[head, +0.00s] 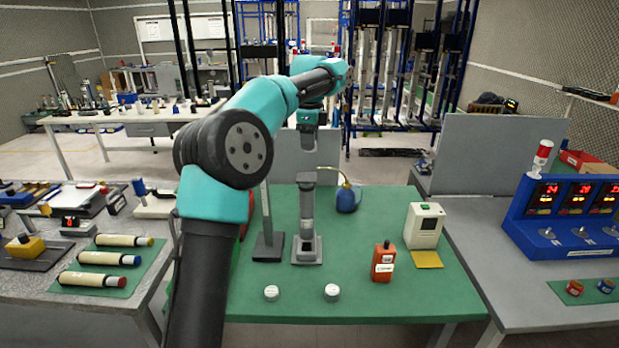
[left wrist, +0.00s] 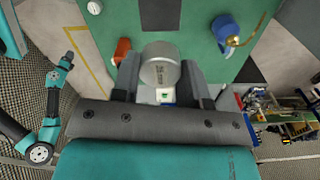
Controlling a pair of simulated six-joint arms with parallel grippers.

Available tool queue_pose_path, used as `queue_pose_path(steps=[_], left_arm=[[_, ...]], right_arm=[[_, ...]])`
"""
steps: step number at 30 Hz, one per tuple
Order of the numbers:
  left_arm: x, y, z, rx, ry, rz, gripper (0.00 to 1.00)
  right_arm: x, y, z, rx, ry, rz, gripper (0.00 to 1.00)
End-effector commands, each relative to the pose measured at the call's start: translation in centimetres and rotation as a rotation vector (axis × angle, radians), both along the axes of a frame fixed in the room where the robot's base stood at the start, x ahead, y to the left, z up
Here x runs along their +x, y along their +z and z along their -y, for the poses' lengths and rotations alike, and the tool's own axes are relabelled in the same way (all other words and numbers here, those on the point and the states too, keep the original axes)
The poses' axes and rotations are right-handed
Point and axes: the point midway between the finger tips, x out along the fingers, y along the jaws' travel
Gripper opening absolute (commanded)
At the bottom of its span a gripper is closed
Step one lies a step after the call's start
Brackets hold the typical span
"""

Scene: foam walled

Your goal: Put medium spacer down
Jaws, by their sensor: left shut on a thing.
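My left gripper (head: 308,140) is high over the green table, shut on a grey cylinder, which I take as the medium spacer. In the left wrist view the spacer (left wrist: 160,66) sits between the two fingers and its round end faces the camera. In the head view it is small and hard to tell from the fingers. A grey post (head: 307,213) on a square base stands on the table below the gripper, with a gap between them. My right gripper is absent from the head view; a teal arm of mine shows in the left wrist view, its jaws too small to read.
A dark stand (head: 268,247) is left of the post. A blue flask (head: 347,198), an orange bottle (head: 383,262) and a white device (head: 424,226) are to the right. Two white caps (head: 271,293) (head: 332,292) lie near the front edge. Bare green table (head: 420,300) shows at front right.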

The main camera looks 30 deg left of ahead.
Motion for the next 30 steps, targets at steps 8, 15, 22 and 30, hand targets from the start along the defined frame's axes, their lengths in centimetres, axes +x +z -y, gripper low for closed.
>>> queue_pose_path(steps=[8,15,22,30], left_arm=[[-0.5,1.6,-1.0,0.0,-0.05,0.0,0.16],[-0.5,1.5,-1.0,0.0,-0.049,-0.001,0.16],[-0.6,-0.9,-1.0,0.0,-0.049,-0.003,0.16],[-0.5,-4.2,-1.0,0.001,-0.048,-0.001,0.16]], right_arm=[[0.0,0.0,0.0,0.0,0.0,0.0,0.43],[0.0,0.0,0.0,0.0,0.0,0.0,0.43],[0.0,0.0,0.0,0.0,0.0,0.0,0.43],[0.0,0.0,0.0,0.0,0.0,0.0,0.43]])
